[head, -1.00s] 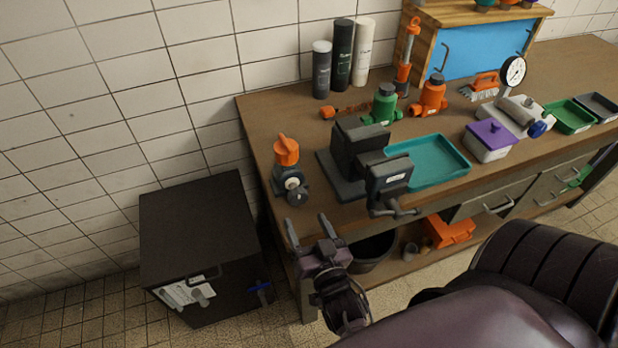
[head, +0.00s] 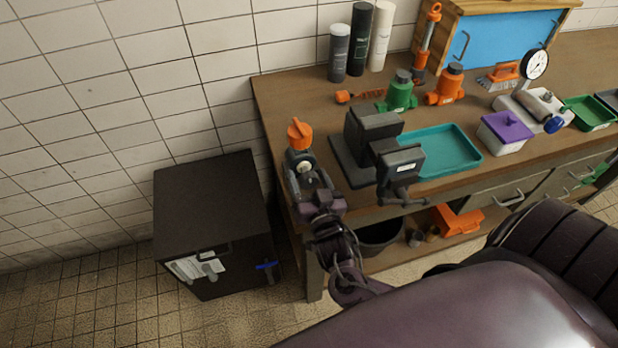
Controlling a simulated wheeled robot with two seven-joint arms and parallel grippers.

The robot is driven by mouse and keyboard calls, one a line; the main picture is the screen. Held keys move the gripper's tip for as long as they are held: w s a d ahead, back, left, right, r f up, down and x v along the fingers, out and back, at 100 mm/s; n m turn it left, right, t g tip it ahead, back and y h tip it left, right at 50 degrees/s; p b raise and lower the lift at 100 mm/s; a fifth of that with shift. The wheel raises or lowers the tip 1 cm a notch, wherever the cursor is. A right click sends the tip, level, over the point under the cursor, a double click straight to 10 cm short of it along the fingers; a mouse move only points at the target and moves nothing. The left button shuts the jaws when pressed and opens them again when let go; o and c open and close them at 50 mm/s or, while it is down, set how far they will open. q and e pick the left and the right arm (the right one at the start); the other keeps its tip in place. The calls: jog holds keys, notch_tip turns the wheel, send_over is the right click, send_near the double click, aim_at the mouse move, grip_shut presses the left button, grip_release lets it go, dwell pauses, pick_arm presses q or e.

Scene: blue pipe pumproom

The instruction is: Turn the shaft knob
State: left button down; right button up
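A small valve-like unit (head: 300,158) with an orange top handle (head: 300,134) stands at the bench's left front corner. Its dark round front knob, which looks like the shaft knob, is mostly hidden by my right gripper (head: 309,180). That gripper is at the front of the unit. Its two fingers are spread apart, one on each side of the knob area. I cannot tell whether they touch the knob. My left gripper is not in view.
A dark vise-like block with a crank (head: 400,165) stands close to the right on the bench (head: 480,85), beside a teal tray (head: 468,152). A black cabinet (head: 208,205) stands on the floor to the left. A tiled wall is behind.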

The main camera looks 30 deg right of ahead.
jog(key=c, duration=0.9)
jog(key=shift+r+p, duration=0.1)
jog(key=shift+p, duration=0.25)
jog(key=n+p, duration=0.1)
jog(key=n, duration=0.1)
jog(key=shift+r+n+p, duration=0.1)
jog(key=shift+n+p, duration=0.7)
jog(key=shift+n, duration=0.6)
jog(key=shift+f+n, duration=0.2)
jog(key=shift+n, duration=0.2)
jog(key=o, duration=1)
jog(key=shift+c, duration=0.2)
